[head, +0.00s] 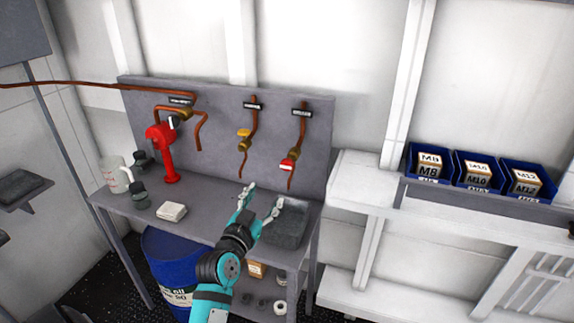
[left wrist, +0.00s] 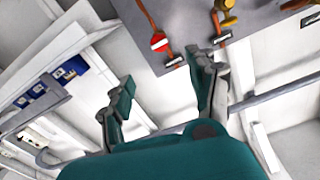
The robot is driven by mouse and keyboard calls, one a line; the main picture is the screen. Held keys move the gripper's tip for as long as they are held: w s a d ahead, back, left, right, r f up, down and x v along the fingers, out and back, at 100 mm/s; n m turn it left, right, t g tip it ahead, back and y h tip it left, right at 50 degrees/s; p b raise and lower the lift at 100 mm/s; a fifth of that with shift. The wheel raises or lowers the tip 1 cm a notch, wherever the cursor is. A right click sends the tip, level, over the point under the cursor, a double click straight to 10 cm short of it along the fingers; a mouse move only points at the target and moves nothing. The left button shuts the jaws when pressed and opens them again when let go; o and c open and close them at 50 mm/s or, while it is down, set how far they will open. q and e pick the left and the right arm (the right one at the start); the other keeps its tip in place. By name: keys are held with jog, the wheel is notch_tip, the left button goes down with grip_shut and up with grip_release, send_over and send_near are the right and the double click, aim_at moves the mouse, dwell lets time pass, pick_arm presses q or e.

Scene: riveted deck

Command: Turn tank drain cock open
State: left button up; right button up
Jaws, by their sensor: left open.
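My left gripper (head: 263,197) is open and empty, in front of the panel and below both cocks, touching neither. In the left wrist view, the red and white handle (left wrist: 159,42) lies beyond the fingertips and the yellow handle (left wrist: 229,19) is at the top right. My right gripper is not in view.
A red pump-like fitting (head: 164,150) stands left on the bench (head: 215,222), near a white jug (head: 115,175) and a white box (head: 172,211). A dark tray (head: 287,230) is beside my gripper. Blue bins (head: 477,185) sit right; a blue drum (head: 172,262) stands below.

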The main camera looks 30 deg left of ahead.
aim_at(286, 166)
pick_arm(q)
jog(key=p+x, duration=0.2)
jog(key=x, duration=1.3)
jog(key=shift+w+r+p, duration=0.1)
jog(key=shift+w+p, duration=0.3)
jog(key=shift+w, duration=0.05)
jog(key=shift+w+a, duration=0.1)
jog(key=shift+w, duration=0.45)
jog(key=shift+c, duration=0.4)
jog(key=c, duration=1.1)
